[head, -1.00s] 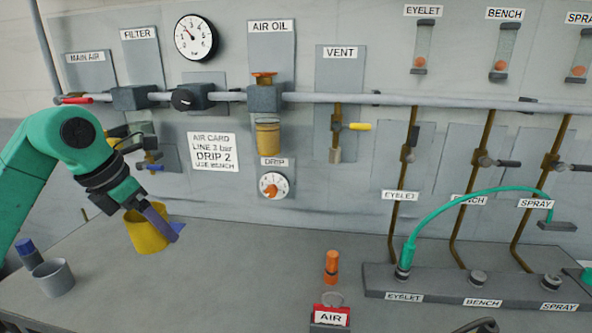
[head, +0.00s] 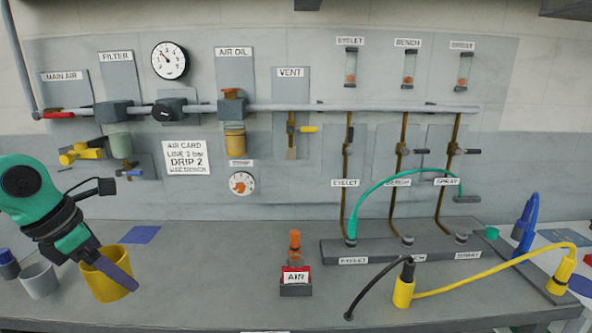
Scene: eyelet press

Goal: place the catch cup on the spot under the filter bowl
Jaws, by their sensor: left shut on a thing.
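The yellow catch cup (head: 103,283) is at the lower left of the head view, near the bench front. My left gripper (head: 116,270) is shut on its wall, with one finger across the near side. The cup leans slightly; I cannot tell whether its base touches the bench. A blue square spot (head: 141,235) lies bare on the bench, behind and to the right of the cup. The pale green filter bowl (head: 120,145) hangs above it under the FILTER block (head: 113,112). My right gripper is not in view.
A grey cup (head: 39,281) and a dark blue-topped item stand left of the catch cup. A small blue-handled drain valve (head: 130,171) and a black cable end (head: 105,187) are near the bowl. Bench between is clear.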

